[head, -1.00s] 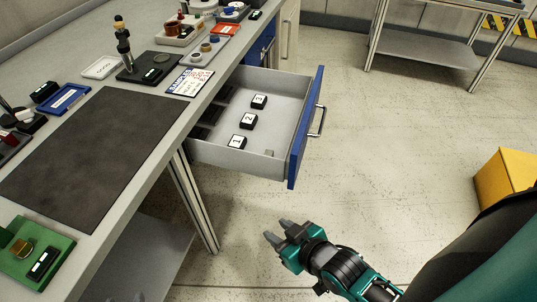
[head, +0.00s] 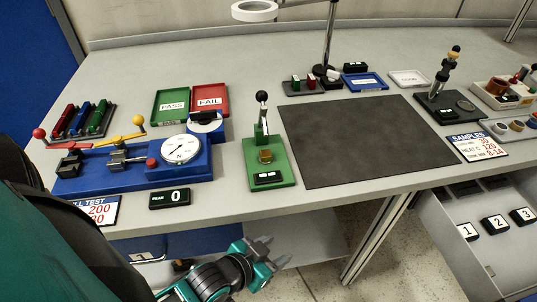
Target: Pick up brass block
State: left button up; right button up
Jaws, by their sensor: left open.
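A small brass block (head: 265,156) sits on the green press stand (head: 282,172), below its upright black-knobbed lever. The stand is at the front of the bench, left of the dark mat. My left gripper (head: 275,253) is at the bottom middle, in front of the bench edge, with its fingers apart and nothing between them. It is clear of the block. My right gripper is not in this view.
A blue test rig (head: 110,178) with a dial and levers stands left of the stand. A PEAK display (head: 170,198) is at the front edge. The dark mat (head: 365,140) is bare. An open drawer (head: 440,222) juts out at right.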

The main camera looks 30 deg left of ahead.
aim_at(266, 156)
jog(key=l+u, duration=0.2)
jog(key=u, duration=0.2)
jog(key=l+u, duration=0.2)
jog(key=u, duration=0.2)
jog(key=l+u, duration=0.15)
jog(key=u, duration=0.3)
jog(key=k+l+u, duration=0.1)
jog(key=u, duration=0.3)
